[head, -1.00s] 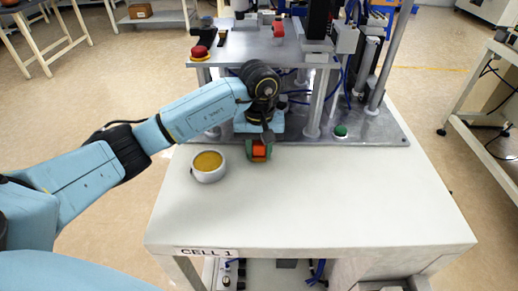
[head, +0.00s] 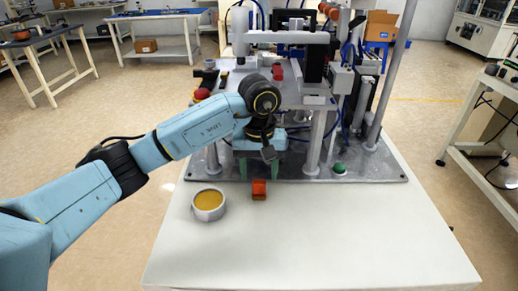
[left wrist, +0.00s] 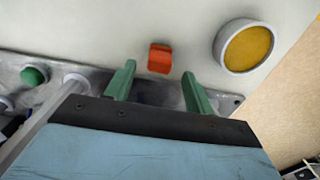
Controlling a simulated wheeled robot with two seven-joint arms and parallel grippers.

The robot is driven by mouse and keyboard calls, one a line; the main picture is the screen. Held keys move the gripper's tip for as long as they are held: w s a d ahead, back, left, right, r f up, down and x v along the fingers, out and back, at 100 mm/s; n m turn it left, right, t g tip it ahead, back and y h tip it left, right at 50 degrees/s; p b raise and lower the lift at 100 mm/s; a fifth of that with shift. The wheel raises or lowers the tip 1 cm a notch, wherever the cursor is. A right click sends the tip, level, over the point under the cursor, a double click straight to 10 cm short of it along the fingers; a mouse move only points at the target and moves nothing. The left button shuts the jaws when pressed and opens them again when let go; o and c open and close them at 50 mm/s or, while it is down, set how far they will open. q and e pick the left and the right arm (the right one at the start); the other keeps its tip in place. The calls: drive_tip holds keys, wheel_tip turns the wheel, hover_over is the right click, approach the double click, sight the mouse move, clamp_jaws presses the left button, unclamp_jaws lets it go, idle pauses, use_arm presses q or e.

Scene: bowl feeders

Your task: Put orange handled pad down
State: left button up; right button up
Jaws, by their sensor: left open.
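The orange handled pad (head: 259,189) sits on the white table, just in front of the metal base plate. It also shows in the left wrist view (left wrist: 160,58), beyond the fingertips. My left gripper (head: 263,167) has green fingers, seen in the left wrist view (left wrist: 156,84) spread apart with nothing between them. The gripper is above and just behind the pad, apart from it. My right gripper is not in any view.
A round white dish with a yellow inside (head: 208,204) stands left of the pad. The metal fixture (head: 318,140) with posts rises behind, with a green button (head: 339,168) on its plate. The front of the table (head: 310,245) is clear.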

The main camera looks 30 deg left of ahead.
sight(259, 183)
use_arm(q)
wheel_tip(259, 183, up, 6)
drive_tip(key=shift+p, duration=0.4)
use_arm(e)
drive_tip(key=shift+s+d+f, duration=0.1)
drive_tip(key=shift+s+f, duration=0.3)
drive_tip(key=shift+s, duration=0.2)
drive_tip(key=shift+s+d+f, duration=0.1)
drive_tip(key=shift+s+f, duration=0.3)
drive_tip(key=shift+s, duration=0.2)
use_arm(q)
drive_tip(key=shift+s, duration=0.1)
